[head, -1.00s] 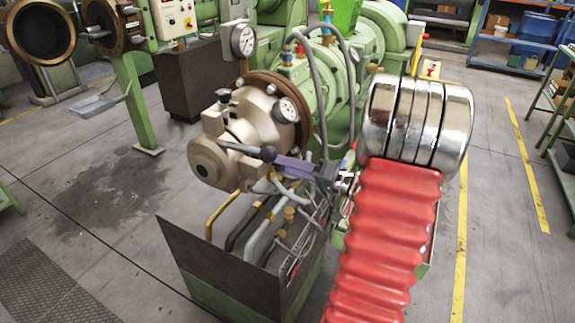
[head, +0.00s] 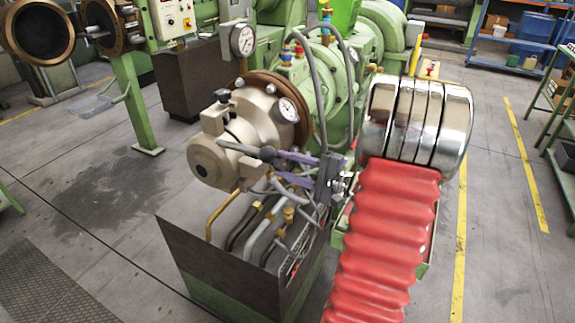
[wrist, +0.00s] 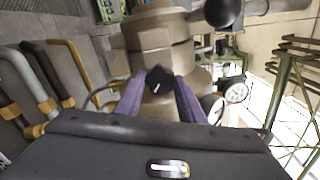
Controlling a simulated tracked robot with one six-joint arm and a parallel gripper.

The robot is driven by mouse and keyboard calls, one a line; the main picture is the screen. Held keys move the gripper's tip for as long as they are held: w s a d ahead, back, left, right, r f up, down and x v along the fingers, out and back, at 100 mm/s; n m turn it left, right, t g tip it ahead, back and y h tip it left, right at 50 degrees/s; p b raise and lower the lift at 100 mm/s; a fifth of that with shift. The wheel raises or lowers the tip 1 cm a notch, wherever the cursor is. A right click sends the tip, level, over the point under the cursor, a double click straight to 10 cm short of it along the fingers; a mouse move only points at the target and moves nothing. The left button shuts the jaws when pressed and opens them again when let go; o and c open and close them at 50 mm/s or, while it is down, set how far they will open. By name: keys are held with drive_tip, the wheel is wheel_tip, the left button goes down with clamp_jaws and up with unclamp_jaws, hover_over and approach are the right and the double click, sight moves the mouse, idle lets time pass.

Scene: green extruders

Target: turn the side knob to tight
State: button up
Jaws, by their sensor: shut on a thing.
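The side knob (wrist: 160,79) is small, black and square-edged, with a short pale mark on its face, on the side of the beige extruder head (head: 208,158). In the wrist view it sits turned like a diamond between the two purple fingers of my gripper (wrist: 159,92). My gripper is shut on it. In the head view my gripper (head: 276,165) reaches in from the right, its fingers one above the other. The knob cannot be made out there.
A pressure gauge (head: 288,110) is just above. Bent pipes (head: 222,213) rise from the dark cabinet (head: 215,262) below.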

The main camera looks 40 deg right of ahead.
drive_tip(key=m, duration=0.5)
drive_tip(key=shift+m, duration=0.3)
drive_tip(key=m, duration=0.5)
idle(0.4)
drive_tip(key=o, duration=1)
drive_tip(key=shift+o, duration=0.2)
drive_tip(key=shift+s, duration=0.1)
drive_tip(key=v, duration=1.3)
drive_tip(key=shift+s, duration=0.35)
